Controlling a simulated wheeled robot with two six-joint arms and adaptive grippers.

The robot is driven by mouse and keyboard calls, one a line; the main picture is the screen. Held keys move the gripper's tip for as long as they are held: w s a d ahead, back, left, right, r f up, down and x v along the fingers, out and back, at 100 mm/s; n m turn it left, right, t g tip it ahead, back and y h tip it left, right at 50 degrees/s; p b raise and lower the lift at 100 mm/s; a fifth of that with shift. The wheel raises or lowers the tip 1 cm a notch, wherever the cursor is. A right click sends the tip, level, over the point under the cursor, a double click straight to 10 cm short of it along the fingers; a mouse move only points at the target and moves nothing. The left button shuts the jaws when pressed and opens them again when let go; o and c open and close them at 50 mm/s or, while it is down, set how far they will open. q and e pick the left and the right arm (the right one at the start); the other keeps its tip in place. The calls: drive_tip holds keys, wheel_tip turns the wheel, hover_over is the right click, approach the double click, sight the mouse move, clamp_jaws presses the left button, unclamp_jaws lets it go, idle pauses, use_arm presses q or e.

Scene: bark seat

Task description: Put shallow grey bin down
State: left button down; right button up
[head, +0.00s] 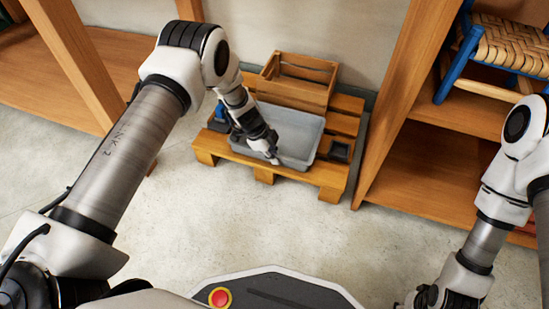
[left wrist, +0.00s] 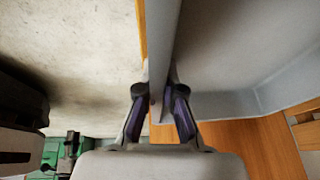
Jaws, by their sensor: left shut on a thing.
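The shallow grey bin (head: 297,132) is over the wooden pallet (head: 328,177), at its front middle. I cannot tell whether its base touches the slats. My left gripper (head: 273,158) is shut on the bin's near wall. In the left wrist view the fingers of this gripper (left wrist: 161,98) pinch the grey wall of the bin (left wrist: 245,50) from both sides, with the bin's inside to the right. The inside looks empty. My right gripper (head: 428,298) is at the bottom right, only partly seen, away from the pallet.
A wooden crate (head: 300,82) stands at the pallet's back. A small blue object (head: 221,114) is left of the bin, and a small dark container (head: 340,151) is at its right. Wooden shelving rises on both sides. A blue stool with a woven seat (head: 511,45) is at right. The front floor is clear.

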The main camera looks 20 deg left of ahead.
use_arm(q)
drive_tip(key=shift+f, duration=0.2)
drive_tip(key=c, duration=1.3)
unclamp_jaws()
drive_tip(key=shift+r, duration=0.1)
